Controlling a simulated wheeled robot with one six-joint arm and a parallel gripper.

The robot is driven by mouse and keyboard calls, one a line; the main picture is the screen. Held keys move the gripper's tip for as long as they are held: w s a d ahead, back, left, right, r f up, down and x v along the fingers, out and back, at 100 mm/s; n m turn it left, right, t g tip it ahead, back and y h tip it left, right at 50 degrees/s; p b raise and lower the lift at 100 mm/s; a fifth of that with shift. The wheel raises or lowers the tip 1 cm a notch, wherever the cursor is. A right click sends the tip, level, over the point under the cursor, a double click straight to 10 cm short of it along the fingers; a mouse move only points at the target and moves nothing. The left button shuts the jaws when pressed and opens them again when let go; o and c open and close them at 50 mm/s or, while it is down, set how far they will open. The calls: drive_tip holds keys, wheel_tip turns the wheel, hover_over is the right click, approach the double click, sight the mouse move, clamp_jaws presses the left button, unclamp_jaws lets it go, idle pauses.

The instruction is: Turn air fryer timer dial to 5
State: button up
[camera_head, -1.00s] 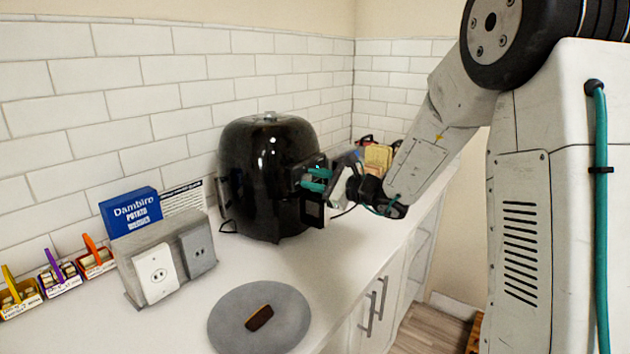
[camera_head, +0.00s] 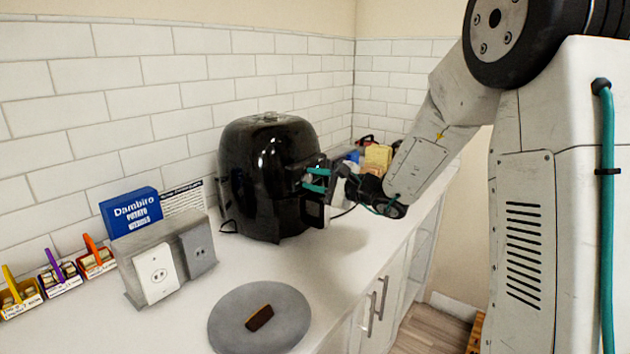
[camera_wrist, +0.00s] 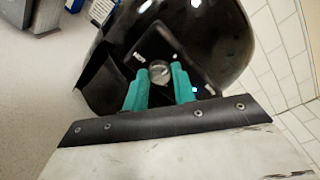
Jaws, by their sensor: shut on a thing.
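A glossy black air fryer (camera_head: 255,170) stands on the white counter against the tiled wall. Its round grey timer dial (camera_wrist: 158,72) shows in the wrist view on the dark front panel. My gripper (camera_head: 316,181) is at the upper front of the air fryer. In the wrist view, the teal fingers of my gripper (camera_wrist: 159,80) sit one on each side of the dial and are shut on it. The dial's numbers and pointer are too small to read. In the head view the gripper hides the dial.
A grey round plate (camera_head: 225,322) with a brown item (camera_head: 259,318) lies at the front of the counter. An outlet block (camera_head: 150,268), a blue box (camera_head: 131,212) and small bins (camera_head: 62,279) stand left. Several packages (camera_head: 376,157) are behind the gripper.

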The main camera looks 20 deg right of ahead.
drive_tip(key=o, duration=1)
drive_tip(key=v, duration=0.7)
drive_tip(key=shift+s+d, duration=0.2)
drive_tip(key=shift+s, duration=0.15)
